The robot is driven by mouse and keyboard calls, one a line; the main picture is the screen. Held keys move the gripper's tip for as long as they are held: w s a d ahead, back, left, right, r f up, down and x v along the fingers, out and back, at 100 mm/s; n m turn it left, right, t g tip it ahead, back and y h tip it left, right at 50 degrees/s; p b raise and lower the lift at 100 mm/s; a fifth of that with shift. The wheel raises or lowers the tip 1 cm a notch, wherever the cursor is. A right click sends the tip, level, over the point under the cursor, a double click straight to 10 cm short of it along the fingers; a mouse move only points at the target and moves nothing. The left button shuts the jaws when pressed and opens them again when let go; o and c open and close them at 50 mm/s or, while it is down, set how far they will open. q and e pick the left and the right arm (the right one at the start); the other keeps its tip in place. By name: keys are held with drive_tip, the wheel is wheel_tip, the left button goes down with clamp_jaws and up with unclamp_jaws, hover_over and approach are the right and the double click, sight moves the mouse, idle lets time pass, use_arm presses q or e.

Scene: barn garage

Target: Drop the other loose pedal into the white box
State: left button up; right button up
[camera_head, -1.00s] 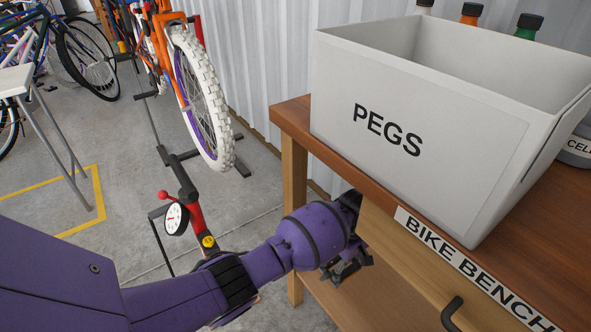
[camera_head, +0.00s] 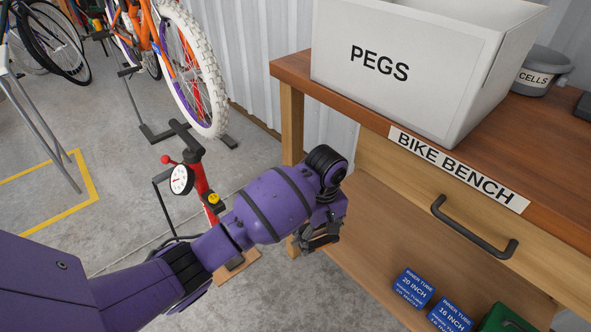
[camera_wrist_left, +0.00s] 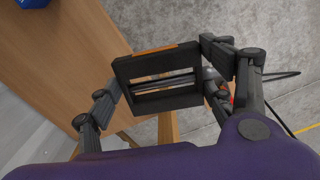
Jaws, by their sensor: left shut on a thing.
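The white box (camera_head: 385,70) marked PEGS stands on the bench top, its open top partly cut off in the head view. My left gripper (camera_head: 318,238) is below the bench top, beside the left front leg. In the left wrist view it (camera_wrist_left: 165,82) is shut on a black rectangular pedal (camera_wrist_left: 157,98) with an open frame, an orange strip on its edge and a metal axle through it. In the head view the pedal is hard to make out against the dark fingers. No other pedal shows, and the inside of the box is hidden. My right gripper is not in view.
The bench top (camera_head: 470,150) overhangs a drawer with a dark handle (camera_head: 474,228). Blue inner tube boxes (camera_head: 413,288) lie on the lower shelf. A grey CELLS tub (camera_head: 541,72) stands right of the box. A red pump (camera_head: 202,190) and an orange bike (camera_head: 150,40) stand left.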

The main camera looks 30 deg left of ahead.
use_arm(q)
drive_tip(key=s+r+m, duration=0.5)
drive_tip(key=s+r, duration=0.1)
drive_tip(key=r, duration=0.6)
drive_tip(key=s+d+r+m, duration=0.1)
drive_tip(key=s+r+m, duration=0.4)
drive_tip(key=r, duration=0.8)
drive_tip(key=shift+s+d+m, duration=0.15)
drive_tip(key=shift+s+m, duration=0.15)
drive_tip(key=shift+s, duration=0.75)
